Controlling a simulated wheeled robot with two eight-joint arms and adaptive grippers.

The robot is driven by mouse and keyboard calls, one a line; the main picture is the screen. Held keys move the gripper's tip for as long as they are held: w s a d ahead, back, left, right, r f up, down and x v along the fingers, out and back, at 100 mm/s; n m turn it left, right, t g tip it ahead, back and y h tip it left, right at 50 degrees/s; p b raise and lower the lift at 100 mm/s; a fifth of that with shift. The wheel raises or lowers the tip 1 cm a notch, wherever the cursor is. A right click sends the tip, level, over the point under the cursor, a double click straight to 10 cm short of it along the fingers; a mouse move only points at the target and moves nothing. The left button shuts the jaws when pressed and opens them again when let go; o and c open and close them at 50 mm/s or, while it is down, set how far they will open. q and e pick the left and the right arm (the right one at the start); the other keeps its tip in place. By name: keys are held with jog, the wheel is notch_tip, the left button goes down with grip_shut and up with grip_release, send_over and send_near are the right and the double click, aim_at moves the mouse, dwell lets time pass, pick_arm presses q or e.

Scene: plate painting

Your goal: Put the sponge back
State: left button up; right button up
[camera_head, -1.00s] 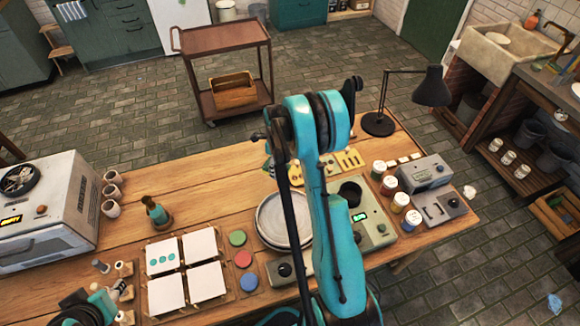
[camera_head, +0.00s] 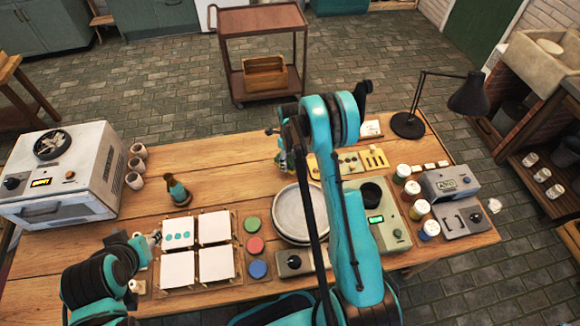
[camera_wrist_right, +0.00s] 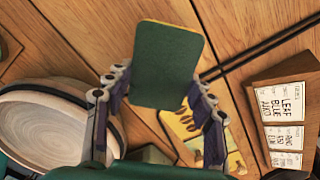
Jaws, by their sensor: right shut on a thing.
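The sponge (camera_wrist_right: 168,65) is a dark green pad with a yellow edge in the right wrist view. My right gripper (camera_wrist_right: 155,105) is shut on it, with a finger on each side, and holds it above the wooden table. In the head view my right gripper (camera_head: 288,152) is at the far side of the plates, partly hidden by my own arm. The yellow tool tray (camera_head: 350,163) is just right of it; part of it also shows below the sponge in the wrist view (camera_wrist_right: 188,128). My left gripper (camera_head: 142,250) is beside the white tiles, its fingers unclear.
Stacked plates (camera_head: 288,212) lie in the middle of the table (camera_head: 110,255). White tiles (camera_head: 213,227), colored discs (camera_head: 255,245) and a green bottle (camera_head: 178,190) are to the left. Paint jars (camera_head: 402,173) and a black lamp (camera_head: 407,124) stand to the right. Label cards (camera_wrist_right: 284,125) show in the wrist view.

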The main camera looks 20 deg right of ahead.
aim_at(290, 166)
jog(key=shift+f+b, duration=0.35)
jog(key=shift+f, duration=1.6)
jog(key=shift+f, duration=0.15)
jog(key=o, duration=1.1)
